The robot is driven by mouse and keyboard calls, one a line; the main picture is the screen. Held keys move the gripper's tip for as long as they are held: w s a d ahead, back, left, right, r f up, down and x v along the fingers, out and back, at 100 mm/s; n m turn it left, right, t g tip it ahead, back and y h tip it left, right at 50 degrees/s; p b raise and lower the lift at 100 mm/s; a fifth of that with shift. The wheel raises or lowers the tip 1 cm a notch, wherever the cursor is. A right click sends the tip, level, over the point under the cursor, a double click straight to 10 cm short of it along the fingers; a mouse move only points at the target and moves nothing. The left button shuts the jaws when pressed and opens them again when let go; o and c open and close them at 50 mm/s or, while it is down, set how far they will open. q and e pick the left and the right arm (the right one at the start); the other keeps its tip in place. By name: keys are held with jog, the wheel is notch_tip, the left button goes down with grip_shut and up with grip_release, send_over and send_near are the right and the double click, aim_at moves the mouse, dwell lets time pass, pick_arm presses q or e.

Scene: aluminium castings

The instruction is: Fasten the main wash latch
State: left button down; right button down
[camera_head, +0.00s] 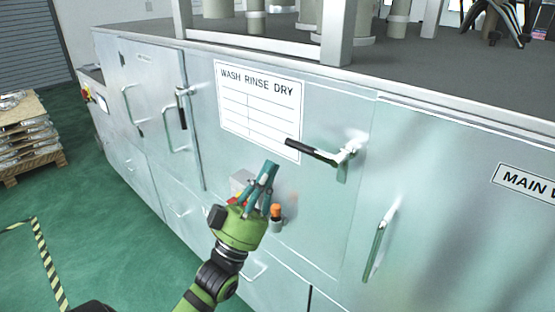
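The main wash latch (346,156) sits at the left edge of the door with the partly cut-off "MAIN W" label (527,184). Its black-gripped lever (312,151) points left, roughly level, across the panel beside the door. My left gripper (268,168), green with teal fingers, is in front of that panel, below and left of the lever. It appears apart from the lever, and nothing shows between its fingers. The fingers overlap in this view, so their opening is unclear. My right gripper is not in view.
A white "WASH RINSE DRY" chart (259,108) is on the panel. The main wash door has a vertical handle (380,243). Another latch (182,108) at left has its black lever hanging down. An orange-topped fitting (276,213) is beside my gripper. A loaded pallet (30,135) stands far left.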

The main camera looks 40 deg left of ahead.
aim_at(318, 157)
pick_arm(q)
jog(key=p+x, duration=0.5)
jog(key=x, duration=0.4)
jog(key=f, duration=0.2)
jog(key=w+f, duration=0.1)
jog(key=f, duration=0.1)
jog(key=shift+p, duration=0.4)
jog(key=shift+y, duration=0.3)
